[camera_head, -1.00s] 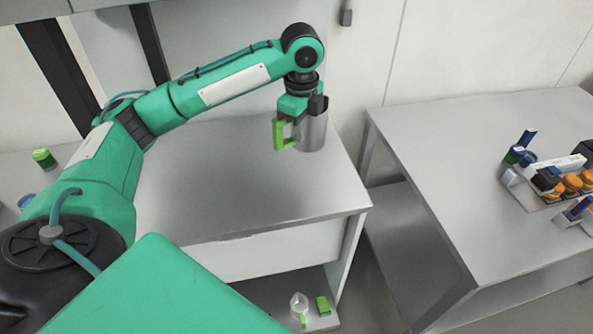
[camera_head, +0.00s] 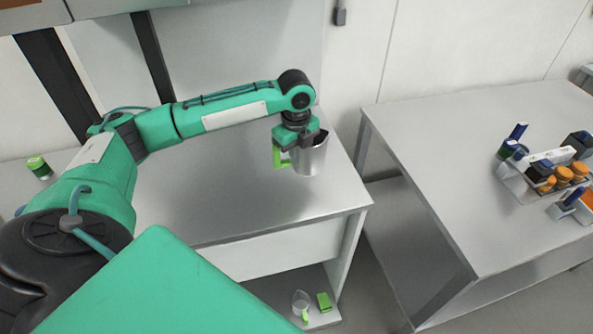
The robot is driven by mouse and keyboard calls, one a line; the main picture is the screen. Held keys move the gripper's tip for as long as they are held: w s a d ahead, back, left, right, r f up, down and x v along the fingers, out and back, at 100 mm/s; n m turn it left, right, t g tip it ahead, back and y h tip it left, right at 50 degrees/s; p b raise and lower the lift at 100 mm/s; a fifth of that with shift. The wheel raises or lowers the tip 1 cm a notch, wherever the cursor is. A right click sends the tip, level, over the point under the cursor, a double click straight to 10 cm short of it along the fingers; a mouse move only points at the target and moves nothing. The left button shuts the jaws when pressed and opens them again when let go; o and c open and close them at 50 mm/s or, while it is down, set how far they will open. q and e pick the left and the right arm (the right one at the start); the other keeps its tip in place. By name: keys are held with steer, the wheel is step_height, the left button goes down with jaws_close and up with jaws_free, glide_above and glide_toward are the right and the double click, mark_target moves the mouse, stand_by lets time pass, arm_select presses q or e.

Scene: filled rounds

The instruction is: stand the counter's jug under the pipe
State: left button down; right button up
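A grey metal jug (camera_head: 311,159) with a bright green handle (camera_head: 277,156) is over the right part of the left counter (camera_head: 235,195). My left gripper (camera_head: 297,140) is at the jug's rim, shut on it, and partly covers its top. The jug looks slightly tilted. I cannot tell whether its base clears the counter. A second, clear jug (camera_head: 300,301) with a green handle stands on the low shelf beneath the counter. No pipe is clearly seen. My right gripper is out of view.
A green box (camera_head: 323,301) sits beside the clear jug. A green-lidded jar (camera_head: 39,167) stands at the far left. The right table (camera_head: 430,165) carries a tray (camera_head: 515,182) of bottles and orange-topped jars. A gap separates the counters. The left counter's middle is clear.

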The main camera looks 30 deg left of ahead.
mark_target(297, 171)
arm_select(q)
steer(key=shift+f+p, duration=0.65)
steer(key=shift+f, duration=3.2)
steer(key=c, duration=1.6)
jaws_free()
steer(key=shift+f, duration=0.1)
steer(key=shift+c, duration=0.2)
